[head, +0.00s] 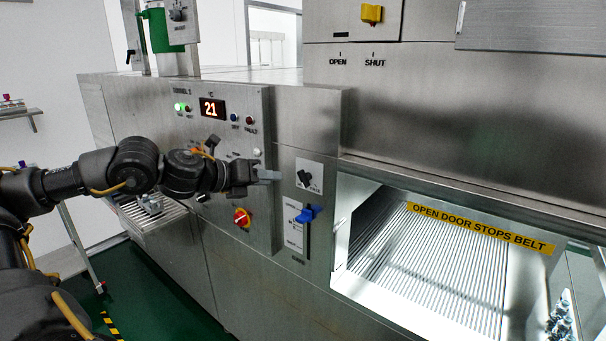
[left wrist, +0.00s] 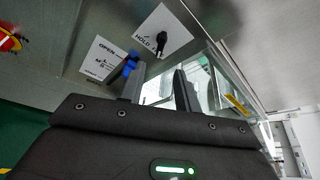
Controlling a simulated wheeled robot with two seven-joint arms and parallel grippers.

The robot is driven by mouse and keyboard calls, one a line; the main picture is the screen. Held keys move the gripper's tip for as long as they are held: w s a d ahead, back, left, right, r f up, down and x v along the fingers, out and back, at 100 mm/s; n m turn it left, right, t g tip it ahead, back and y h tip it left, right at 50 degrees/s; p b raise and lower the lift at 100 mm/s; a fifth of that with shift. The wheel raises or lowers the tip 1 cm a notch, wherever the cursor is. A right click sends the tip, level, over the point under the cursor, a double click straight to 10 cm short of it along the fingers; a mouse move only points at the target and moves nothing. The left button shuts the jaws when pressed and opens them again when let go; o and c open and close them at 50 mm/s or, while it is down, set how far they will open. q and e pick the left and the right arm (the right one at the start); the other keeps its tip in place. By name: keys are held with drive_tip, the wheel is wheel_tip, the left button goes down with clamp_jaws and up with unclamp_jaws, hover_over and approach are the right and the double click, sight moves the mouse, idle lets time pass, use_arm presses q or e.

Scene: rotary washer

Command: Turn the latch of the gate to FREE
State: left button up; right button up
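The latch is a small black knob (head: 305,178) on a white plate, right of the control panel in the head view. In the left wrist view the knob (left wrist: 161,43) sits beside the printed word HOLD. I cannot tell for sure which mark it points to. My left gripper (head: 268,176) is just left of the plate, apart from the knob. In the left wrist view its two fingers (left wrist: 159,86) are spread with nothing between them, and the knob lies beyond them. My right gripper is not in view.
A blue lever (head: 308,214) in a slotted plate sits just below the latch. A red and yellow switch (head: 242,218) is to the lower left. The control panel display (head: 212,108) reads 21. The open washer mouth with its ribbed belt (head: 430,255) is at right.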

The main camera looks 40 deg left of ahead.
sight(301, 180)
use_arm(q)
drive_tip(key=p+x, duration=0.5)
drive_tip(key=x, duration=0.4)
drive_tip(key=shift+w, duration=0.4)
drive_tip(key=shift+w+d+f, duration=0.1)
drive_tip(key=shift+w+f, duration=0.15)
drive_tip(key=shift+w, duration=0.1)
